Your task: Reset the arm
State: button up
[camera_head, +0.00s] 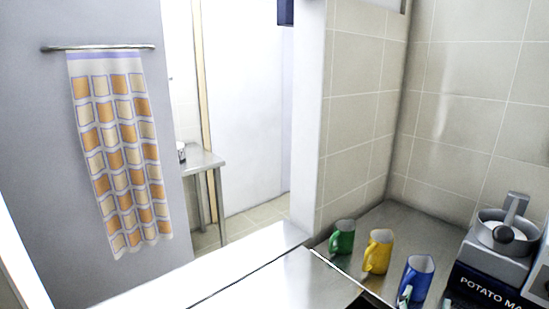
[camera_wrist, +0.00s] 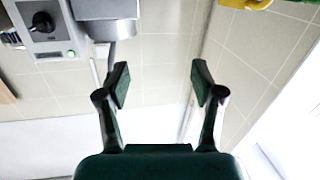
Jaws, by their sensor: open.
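My gripper (camera_wrist: 160,80) shows in the wrist view with its two dark green fingers spread apart. Nothing is between the fingers; behind them is a pale tiled wall.
In the head view, a green mug (camera_head: 342,237), yellow mug (camera_head: 378,252) and blue mug (camera_head: 416,279) stand on a metal counter (camera_head: 420,225). A pot (camera_head: 505,229) sits at the right. A checked towel (camera_head: 119,160) hangs left. The wrist view shows a knobbed appliance (camera_wrist: 45,38).

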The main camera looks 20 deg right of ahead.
jog(key=s+a+f+n+t+y, duration=0.2)
jog(key=s+a+f+n+y, duration=0.25)
jog(key=a+f, duration=0.4)
jog(key=s+a+f+n+t+y, duration=0.3)
jog(key=s+a+f+n+y, duration=0.15)
jog(key=s+a+f, duration=0.35)
jog(key=s+a+r+y, duration=0.1)
jog(key=s+a, duration=0.3)
jog(key=s, duration=0.5)
jog(key=s+a+r+n+y, duration=0.1)
jog(key=s+a+y, duration=0.3)
jog(key=s, duration=0.5)
jog(key=shift+a, duration=0.5)
jog(key=shift+c, duration=0.2)
